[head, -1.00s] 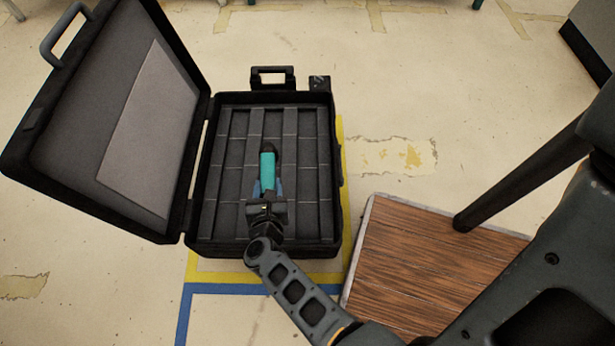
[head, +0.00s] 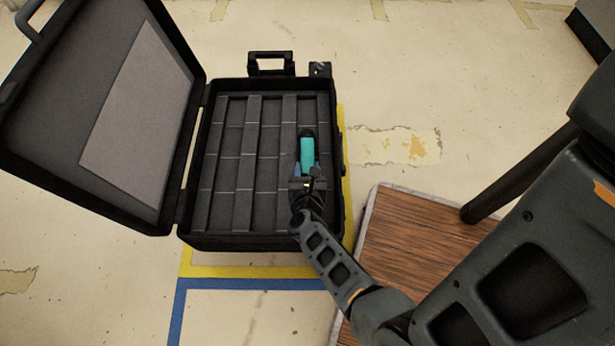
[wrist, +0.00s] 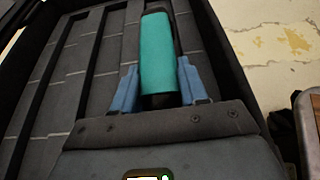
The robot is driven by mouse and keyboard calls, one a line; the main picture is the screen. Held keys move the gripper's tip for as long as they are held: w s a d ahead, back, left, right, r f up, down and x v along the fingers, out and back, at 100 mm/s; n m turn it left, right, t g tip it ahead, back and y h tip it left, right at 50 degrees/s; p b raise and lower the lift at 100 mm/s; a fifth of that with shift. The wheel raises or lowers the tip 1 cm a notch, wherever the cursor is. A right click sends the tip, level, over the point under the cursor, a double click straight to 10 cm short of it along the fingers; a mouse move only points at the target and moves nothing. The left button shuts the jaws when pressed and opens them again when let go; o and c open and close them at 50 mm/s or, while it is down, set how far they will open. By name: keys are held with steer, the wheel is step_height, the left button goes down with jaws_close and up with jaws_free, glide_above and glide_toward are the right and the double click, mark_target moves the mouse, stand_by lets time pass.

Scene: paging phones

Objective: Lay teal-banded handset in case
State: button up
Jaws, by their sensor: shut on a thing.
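The teal-banded handset (head: 307,152) is dark with a wide teal band, and it also shows in the wrist view (wrist: 158,52). My gripper (head: 308,168) is shut on it, with blue fingers on both sides of the band in the wrist view (wrist: 158,85). The handset is over the right part of the open black case (head: 188,215), near its right-hand slots. I cannot tell whether it touches the foam. The slots (head: 235,140) that show are long, dark and empty. My wrist hides the near right part of the case.
The case lid (head: 60,120) stands open on the left. A wooden-topped surface (head: 400,245) with a pale edge lies right of the case. Yellow and blue tape (head: 240,284) marks the floor in front. Floor beyond the case is clear.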

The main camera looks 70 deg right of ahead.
steer(key=shift+d+f+b, duration=0.1)
steer(key=shift+f+b, duration=1)
steer(key=shift+f, duration=0.9)
steer(key=shift+f, duration=0.2)
steer(key=o, duration=1.2)
steer(key=shift+r, duration=0.2)
steer(key=shift+a+r, duration=0.15)
steer(key=shift+a, duration=0.15)
steer(key=p+v, duration=0.3)
steer(key=v, duration=0.8)
steer(key=shift+s+a, duration=0.15)
steer(key=shift+s, duration=0.05)
